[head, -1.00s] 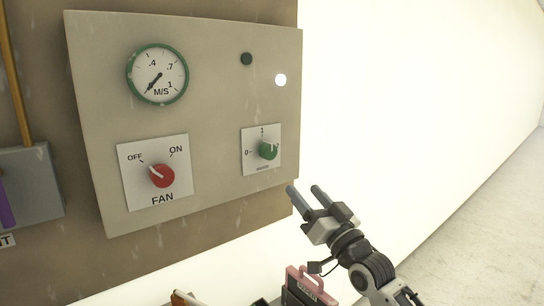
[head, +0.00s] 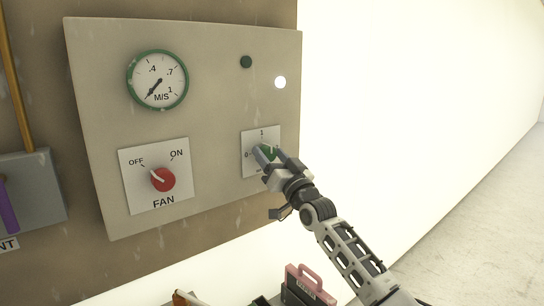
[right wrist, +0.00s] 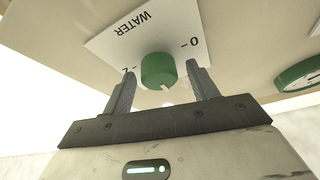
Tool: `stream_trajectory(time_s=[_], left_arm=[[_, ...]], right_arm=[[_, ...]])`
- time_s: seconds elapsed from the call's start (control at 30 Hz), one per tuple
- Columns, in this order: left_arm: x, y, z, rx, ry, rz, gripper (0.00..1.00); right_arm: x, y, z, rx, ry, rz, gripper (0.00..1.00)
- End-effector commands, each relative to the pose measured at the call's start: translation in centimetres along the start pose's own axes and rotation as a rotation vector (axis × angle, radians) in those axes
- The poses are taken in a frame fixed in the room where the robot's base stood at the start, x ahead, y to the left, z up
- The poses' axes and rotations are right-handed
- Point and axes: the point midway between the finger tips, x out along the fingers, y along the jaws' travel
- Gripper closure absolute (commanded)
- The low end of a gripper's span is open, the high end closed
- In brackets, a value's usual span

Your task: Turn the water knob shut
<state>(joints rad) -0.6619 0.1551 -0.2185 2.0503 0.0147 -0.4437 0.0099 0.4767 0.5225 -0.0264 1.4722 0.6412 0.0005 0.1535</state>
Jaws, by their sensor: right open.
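The green water knob (head: 270,153) sits on a white plate at the lower right of the grey panel, partly hidden by my right gripper (head: 268,154). In the right wrist view the green knob (right wrist: 158,68) stands between the two open fingers of my right gripper (right wrist: 161,72). A gap shows on each side, so the fingers do not appear to touch it. Its white mark points away from the word WATER and away from the 0; the 1 is hidden there. My left gripper is not in view.
The red fan knob (head: 163,179) sits left of the water plate, with its white mark toward OFF. A round gauge (head: 158,80) is above it. A dark green lamp (head: 246,62) and a lit white lamp (head: 280,82) are above the water plate. A pink-handled object (head: 310,284) is below.

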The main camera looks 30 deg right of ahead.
Motion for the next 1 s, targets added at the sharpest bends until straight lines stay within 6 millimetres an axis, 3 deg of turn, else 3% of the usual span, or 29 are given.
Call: stream_trajectory(time_s=[0.17,0.33,0.37,0.73,1.0], left_arm=[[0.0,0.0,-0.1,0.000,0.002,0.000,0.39],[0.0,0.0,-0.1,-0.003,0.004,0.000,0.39],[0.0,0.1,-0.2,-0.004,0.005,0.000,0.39],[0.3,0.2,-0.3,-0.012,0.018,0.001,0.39],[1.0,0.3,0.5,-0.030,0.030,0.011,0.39]], right_arm=[[0.0,0.0,0.0,0.000,0.000,0.000,0.41],[0.0,0.0,0.0,0.000,0.000,0.000,0.83],[0.0,0.0,0.0,0.000,0.000,0.000,0.86],[-0.1,0.1,0.2,-0.046,0.000,-0.019,0.86],[-0.1,0.3,0.2,-0.209,0.000,-0.085,0.86]])
